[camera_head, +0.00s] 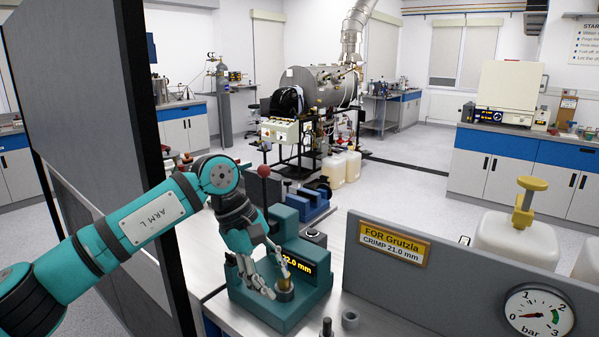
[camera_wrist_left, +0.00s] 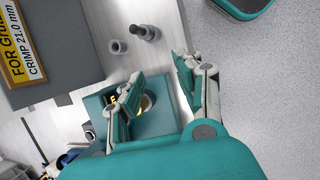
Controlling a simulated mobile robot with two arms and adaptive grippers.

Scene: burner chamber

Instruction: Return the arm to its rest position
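My left arm, marked ARM L, comes in from the left in the head view. Its gripper (camera_head: 276,279) is low over the front of a teal crimping machine (camera_head: 308,299). In the left wrist view the two fingers of the gripper (camera_wrist_left: 160,84) stand apart with nothing between the tips. A round brass-coloured piece (camera_wrist_left: 147,103) sits in the machine's socket below, partly hidden by a finger. I cannot tell whether a finger touches it. The machine's lit display (camera_head: 299,264) ends in "2.0 mm", its left part hidden by the gripper. My right gripper is not in view.
A grey panel with a yellow sign (camera_head: 394,243) reading "FOR Grutzla CRIMP 21.0 mm" stands right of the machine. A lever with a red knob (camera_head: 264,171) rises behind it. A small grey ring (camera_head: 350,319) lies in front. A tall dark partition (camera_head: 85,100) stands close to the left arm.

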